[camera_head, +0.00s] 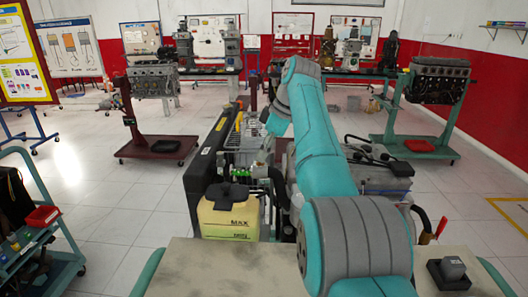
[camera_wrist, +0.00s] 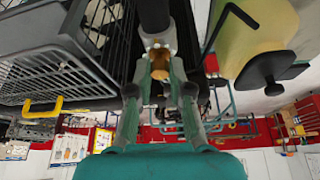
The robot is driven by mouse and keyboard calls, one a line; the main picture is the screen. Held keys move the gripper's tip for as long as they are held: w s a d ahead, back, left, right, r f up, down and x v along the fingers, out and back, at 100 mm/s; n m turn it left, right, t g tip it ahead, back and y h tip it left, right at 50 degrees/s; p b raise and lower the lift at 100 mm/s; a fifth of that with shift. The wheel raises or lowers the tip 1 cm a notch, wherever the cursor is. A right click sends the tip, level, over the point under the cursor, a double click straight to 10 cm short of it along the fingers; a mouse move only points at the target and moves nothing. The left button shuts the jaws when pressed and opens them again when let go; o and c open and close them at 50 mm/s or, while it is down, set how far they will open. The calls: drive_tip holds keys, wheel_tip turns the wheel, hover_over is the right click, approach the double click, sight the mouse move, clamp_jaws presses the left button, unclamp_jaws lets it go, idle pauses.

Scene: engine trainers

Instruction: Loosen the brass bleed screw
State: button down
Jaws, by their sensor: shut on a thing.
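The brass bleed screw (camera_wrist: 160,72) shows as a small golden piece between my fingertips in the wrist view. It sits at the end of a pale fitting on a dark hose or pipe (camera_wrist: 154,14). My gripper (camera_wrist: 161,66) is closed around the screw, one finger on each side. The fingers cover part of the screw, so I cannot tell how far it is turned. In the head view my teal arm reaches forward over the engine trainer (camera_head: 245,140), and I cannot make out the screw or my fingertips there.
A yellowish coolant tank (camera_head: 229,213) with a black cap stands at the trainer's near side; it also shows close by in the wrist view (camera_wrist: 254,38). A black radiator panel (camera_head: 207,150) is left of the engine. A tool cart (camera_head: 40,245) stands at left. Floor between is clear.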

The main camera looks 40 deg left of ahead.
idle(0.6)
drive_tip(key=c, duration=1.1)
unclamp_jaws()
drive_tip(key=shift+o, duration=0.2)
drive_tip(key=shift+r, duration=0.1)
drive_tip(key=shift+v, duration=1.45)
drive_tip(key=shift+w+d, duration=0.4)
drive_tip(key=shift+d, duration=0.25)
drive_tip(key=w+d, duration=0.4)
drive_tip(key=d, duration=0.5)
drive_tip(key=shift+w+d, duration=0.2)
drive_tip(key=shift+d, duration=0.15)
